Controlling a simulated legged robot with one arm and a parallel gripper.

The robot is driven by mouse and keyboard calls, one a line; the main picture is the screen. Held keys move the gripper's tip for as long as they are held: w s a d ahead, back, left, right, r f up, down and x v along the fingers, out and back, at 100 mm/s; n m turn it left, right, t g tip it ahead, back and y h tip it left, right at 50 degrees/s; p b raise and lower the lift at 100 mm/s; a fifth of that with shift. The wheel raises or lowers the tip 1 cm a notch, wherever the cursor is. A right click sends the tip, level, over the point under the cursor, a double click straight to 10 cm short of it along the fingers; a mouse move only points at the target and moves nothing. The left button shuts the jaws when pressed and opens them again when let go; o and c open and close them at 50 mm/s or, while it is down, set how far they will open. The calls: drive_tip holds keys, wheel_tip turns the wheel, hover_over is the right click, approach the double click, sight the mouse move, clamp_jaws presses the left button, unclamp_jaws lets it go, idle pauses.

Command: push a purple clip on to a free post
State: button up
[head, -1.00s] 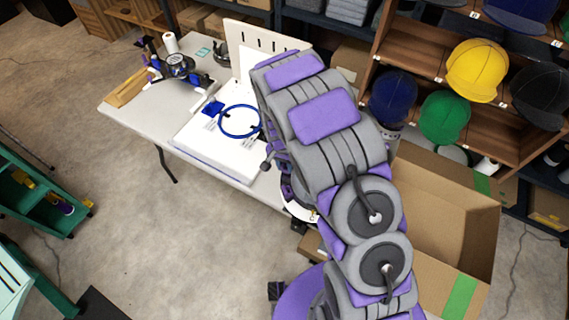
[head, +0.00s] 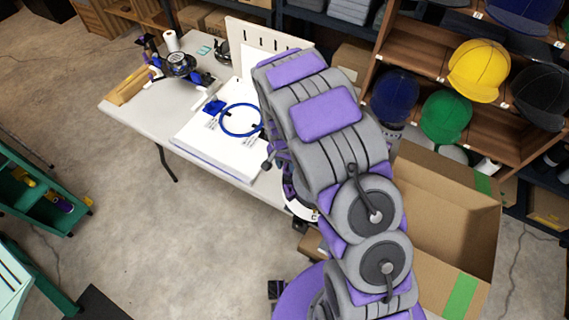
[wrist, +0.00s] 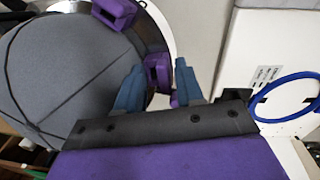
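In the wrist view my gripper (wrist: 160,68) has its two blue-grey fingers spread apart. A purple clip (wrist: 157,72) shows between the fingertips, close to the left one; I cannot tell whether they touch. A smaller purple piece (wrist: 175,101) shows lower, beside the right finger. Another purple clip (wrist: 115,10) is at the top, on the rim of a round fixture with a pale edge (wrist: 160,22). In the head view my arm hides my gripper; part of the white round fixture (head: 298,207) shows beside the arm. I cannot make out a free post.
A white table (head: 150,122) carries a white slab (head: 215,160) with a blue loop (head: 225,132), also in the wrist view (wrist: 258,98). An upright slotted board (head: 247,50) stands behind. An open cardboard box (head: 440,215) is right of my arm.

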drive_tip(key=shift+s+d+f, duration=0.15)
drive_tip(key=shift+s+d, duration=0.2)
drive_tip(key=shift+c, duration=0.3)
drive_tip(key=shift+o, duration=0.3)
wheel_tip(320, 180, up, 13)
drive_tip(key=p, duration=0.2)
drive_tip(key=shift+w+a+f, duration=0.2)
drive_tip(key=shift+w+a, duration=0.05)
drive_tip(key=shift+w, duration=0.15)
wheel_tip(320, 180, up, 5)
drive_tip(key=a, duration=0.2)
drive_tip(key=s+d+r+n, duration=0.1)
drive_tip(key=s+d+r, duration=0.45)
drive_tip(key=s, duration=0.25)
drive_tip(key=s+d+r+n, duration=0.1)
drive_tip(key=s+d+r, duration=0.3)
drive_tip(key=s+r, duration=0.25)
drive_tip(key=s+d+r+n, duration=0.1)
drive_tip(key=s, duration=0.8)
drive_tip(key=s+d+r+n+g+y, duration=0.1)
drive_tip(key=s+n, duration=0.1)
drive_tip(key=s, duration=0.8)
drive_tip(key=shift+s+d+g+p, duration=0.15)
drive_tip(key=shift+d+g+p, duration=0.1)
drive_tip(key=shift+g+p, duration=0.1)
drive_tip(key=shift+c, duration=0.4)
